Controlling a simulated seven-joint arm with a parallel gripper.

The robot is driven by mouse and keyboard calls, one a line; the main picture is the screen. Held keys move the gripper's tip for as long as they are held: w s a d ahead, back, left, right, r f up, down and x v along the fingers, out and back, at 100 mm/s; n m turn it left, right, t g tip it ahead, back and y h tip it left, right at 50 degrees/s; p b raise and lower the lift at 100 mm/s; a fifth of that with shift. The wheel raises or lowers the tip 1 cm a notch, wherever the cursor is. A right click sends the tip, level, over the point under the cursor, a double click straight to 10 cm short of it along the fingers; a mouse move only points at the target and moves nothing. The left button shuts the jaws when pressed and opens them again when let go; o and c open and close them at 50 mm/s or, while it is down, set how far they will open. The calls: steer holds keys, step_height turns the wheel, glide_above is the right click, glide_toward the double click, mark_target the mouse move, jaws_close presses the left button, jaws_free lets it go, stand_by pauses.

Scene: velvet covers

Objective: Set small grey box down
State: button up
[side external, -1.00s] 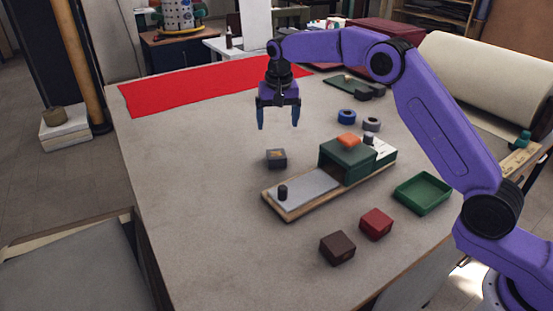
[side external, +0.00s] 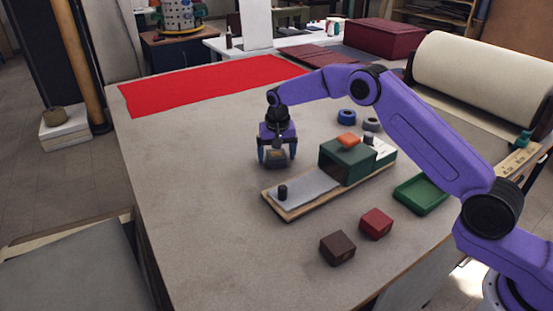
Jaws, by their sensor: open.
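The small grey box (side external: 276,159) sits on the grey table, left of the wooden board. It has a brownish patch on its top. My gripper (side external: 277,155) is lowered over it, with one blue finger on each side of the box. The fingers are open around the box. From this view I cannot tell whether either finger touches it. The upper part of the box is partly hidden by my gripper.
A wooden board (side external: 271,207) carries a grey plate with a black knob and a green housing (side external: 346,163) with an orange block on top. A red box (side external: 376,224), a dark brown box (side external: 337,248) and a green tray (side external: 405,199) lie nearby. Red cloth (side external: 205,84) covers the back.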

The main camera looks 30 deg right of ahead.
steer(key=shift+f, duration=0.25)
steer(key=c, duration=1.2)
steer(key=shift+o, duration=0.2)
steer(key=shift+r, duration=0.15)
